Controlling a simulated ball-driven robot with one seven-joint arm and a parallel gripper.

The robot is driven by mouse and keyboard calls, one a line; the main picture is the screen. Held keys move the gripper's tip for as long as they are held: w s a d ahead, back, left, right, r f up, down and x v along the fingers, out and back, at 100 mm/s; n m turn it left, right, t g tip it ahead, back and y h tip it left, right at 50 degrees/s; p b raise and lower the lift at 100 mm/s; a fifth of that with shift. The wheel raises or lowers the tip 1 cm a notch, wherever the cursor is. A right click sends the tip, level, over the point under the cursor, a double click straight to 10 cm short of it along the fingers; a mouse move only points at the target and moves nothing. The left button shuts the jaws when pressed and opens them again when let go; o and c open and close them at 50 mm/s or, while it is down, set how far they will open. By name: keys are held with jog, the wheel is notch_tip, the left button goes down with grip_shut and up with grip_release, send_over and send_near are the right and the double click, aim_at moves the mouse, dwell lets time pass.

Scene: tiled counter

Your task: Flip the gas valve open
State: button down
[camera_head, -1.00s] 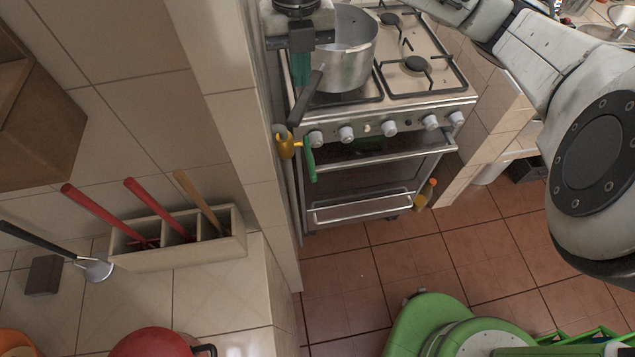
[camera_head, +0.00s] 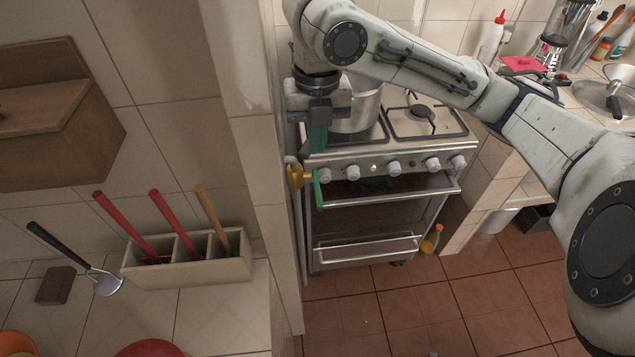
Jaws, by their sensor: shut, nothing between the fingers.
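The gas valve is a yellow body (camera_head: 296,176) with a green lever (camera_head: 318,189), at the front left corner of the stove beside the tiled wall edge. The lever hangs roughly upright, pointing down along the right side of the yellow body. My gripper (camera_head: 317,143) is just above the valve in the picture, with its teal fingers together and pointing down. It looks empty and appears apart from the lever. The depth between them is hard to judge.
A metal pot (camera_head: 362,112) stands on the stove (camera_head: 400,148) right beside my gripper. The stove's knobs and oven handle lie right of the valve. The tiled wall edge (camera_head: 262,170) is close on the left. A utensil holder (camera_head: 190,270) stands on the left counter.

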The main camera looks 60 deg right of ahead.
aim_at(318, 193)
notch_tip(318, 193, down, 12)
jog(key=shift+f+p, duration=0.15)
jog(key=shift+p, duration=0.35)
jog(key=shift+f+b, duration=0.15)
jog(key=shift+b, duration=0.2)
